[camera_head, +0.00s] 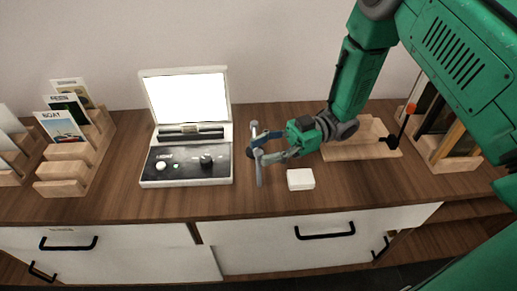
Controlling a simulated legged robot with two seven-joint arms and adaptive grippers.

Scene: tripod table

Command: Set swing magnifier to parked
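No part is clearly recognisable as the swing magnifier. An open device (187,167) with a bright lid panel stands left of centre; its dark deck carries a black knob (206,161), a white knob (161,166) and a dark bar along the back. My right gripper (256,148) is just right of this device, its two fingers apart. A thin grey upright piece (260,175) and a small dark round end (249,152) show at the fingertips; I cannot tell whether they touch them. My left gripper is out of view.
Wooden card racks (75,165) stand left. The front counter strip is clear.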

